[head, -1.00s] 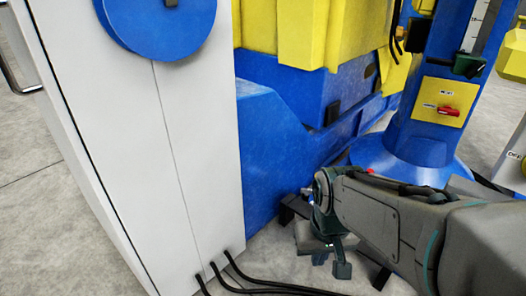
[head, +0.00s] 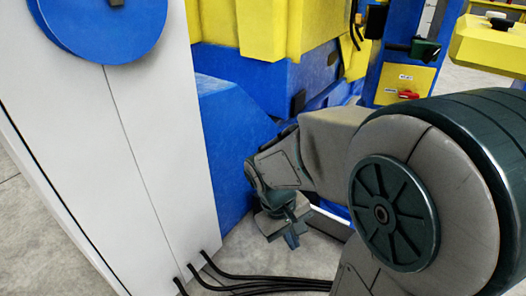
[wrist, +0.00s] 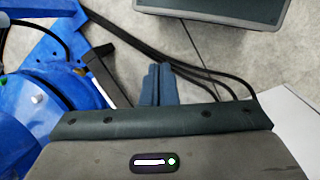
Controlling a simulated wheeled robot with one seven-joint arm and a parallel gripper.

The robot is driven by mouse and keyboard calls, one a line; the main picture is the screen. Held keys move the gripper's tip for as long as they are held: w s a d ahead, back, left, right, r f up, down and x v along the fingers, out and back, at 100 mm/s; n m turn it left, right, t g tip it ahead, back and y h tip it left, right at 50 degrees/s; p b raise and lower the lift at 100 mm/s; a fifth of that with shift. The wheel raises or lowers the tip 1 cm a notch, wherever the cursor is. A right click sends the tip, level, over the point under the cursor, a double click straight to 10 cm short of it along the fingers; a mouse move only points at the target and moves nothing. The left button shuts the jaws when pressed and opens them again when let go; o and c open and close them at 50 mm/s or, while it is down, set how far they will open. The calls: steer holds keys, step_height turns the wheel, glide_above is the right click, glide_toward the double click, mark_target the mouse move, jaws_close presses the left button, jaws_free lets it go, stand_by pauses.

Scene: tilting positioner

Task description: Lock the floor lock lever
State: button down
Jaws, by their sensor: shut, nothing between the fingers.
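My gripper (head: 290,236) is low over the floor in front of the blue machine base, pointing down. In the wrist view its two blue-grey fingers (wrist: 157,84) are close together, shut and empty. A dark flat bar (wrist: 106,76) sticks out from beside the blue base, just left of the fingers in the wrist view. It may be the floor lock lever, but I cannot tell for sure. A gap shows between bar and fingers. In the head view my arm hides that area.
A white cabinet (head: 140,160) with a blue disc (head: 100,22) stands at left. Black cables (head: 250,282) run along the floor; they also pass near the fingers in the wrist view (wrist: 205,75). The blue machine base (head: 235,145) is behind my gripper. A red switch (head: 408,94) sits on a yellow panel.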

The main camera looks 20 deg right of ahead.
steer(key=w+d+f+n+h+p, duration=0.3)
steer(key=w+d+f+n+h, duration=0.4)
steer(key=w+d+n+h, duration=0.5)
steer(key=w+a+f+n+t+p, duration=0.1)
steer(key=w+a+f+n+t, duration=0.2)
steer(key=w+f+n+t, duration=0.2)
steer(key=w+a+f+n+t+y, duration=0.1)
steer(key=w+a+f+n+t, duration=0.3)
steer(key=n+t, duration=0.6)
step_height(320, 180, down, 3)
steer(key=shift+w+a+f+t+p, duration=0.1)
steer(key=shift+w+a+t+p, duration=0.3)
steer(key=shift+w, duration=0.6)
steer(key=shift+d, duration=0.2)
steer(key=w+d+r+b, duration=0.4)
steer(key=w+d+r, duration=0.1)
steer(key=w+d, duration=0.3)
steer(key=shift+w+b, duration=0.3)
steer(key=shift+w, duration=0.25)
